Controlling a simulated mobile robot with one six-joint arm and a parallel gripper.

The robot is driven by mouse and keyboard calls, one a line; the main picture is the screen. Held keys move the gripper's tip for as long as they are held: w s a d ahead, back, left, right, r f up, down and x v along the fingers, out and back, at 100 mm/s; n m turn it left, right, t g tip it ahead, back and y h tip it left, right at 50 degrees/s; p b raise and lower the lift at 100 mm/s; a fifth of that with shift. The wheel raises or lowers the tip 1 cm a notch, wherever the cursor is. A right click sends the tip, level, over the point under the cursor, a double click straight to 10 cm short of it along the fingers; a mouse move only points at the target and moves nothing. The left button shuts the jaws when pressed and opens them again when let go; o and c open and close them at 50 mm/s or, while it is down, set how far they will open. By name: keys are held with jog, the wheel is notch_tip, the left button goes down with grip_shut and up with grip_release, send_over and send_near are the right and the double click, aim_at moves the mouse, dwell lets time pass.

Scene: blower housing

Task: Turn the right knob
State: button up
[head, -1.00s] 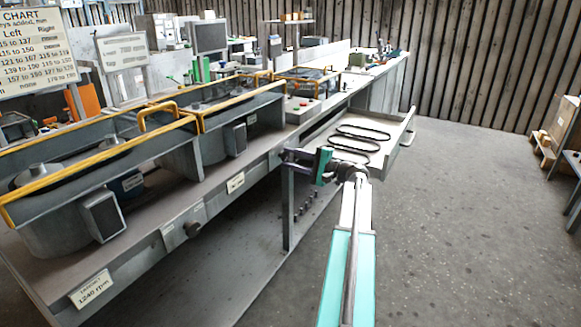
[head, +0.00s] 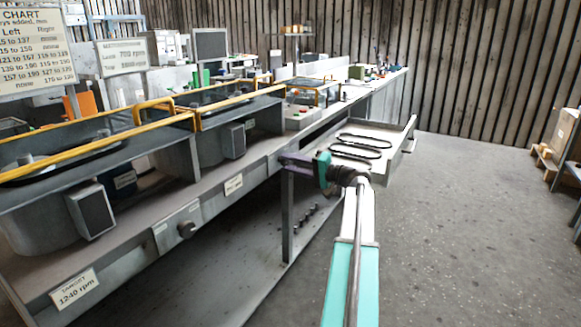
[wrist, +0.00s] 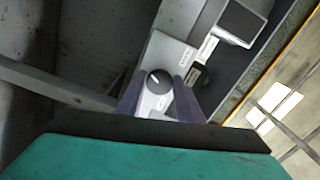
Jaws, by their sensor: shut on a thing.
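The right knob (wrist: 154,82), dark and round with a white pointer mark, sits on a pale grey panel (wrist: 171,50) in the wrist view. My gripper (wrist: 159,85) is shut on it, with one dark finger on each side. In the head view my gripper (head: 284,158) reaches the front edge of the bench, and its tip hides this knob. Another knob (head: 187,229) shows farther left on the bench front, apart from the gripper.
The long grey bench (head: 220,202) carries drum housings under yellow-railed covers. A tray (head: 376,168) with dark belts stands just beyond my gripper. A 1240 rpm card (head: 76,289) is at the front left.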

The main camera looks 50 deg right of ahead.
jog(key=shift+a+f, duration=0.1)
jog(key=shift+f, duration=0.05)
jog(key=o, duration=1.1)
jog(key=shift+c, duration=0.2)
jog(key=p+v, duration=0.2)
jog(key=v, duration=1.2)
jog(key=shift+w, duration=0.1)
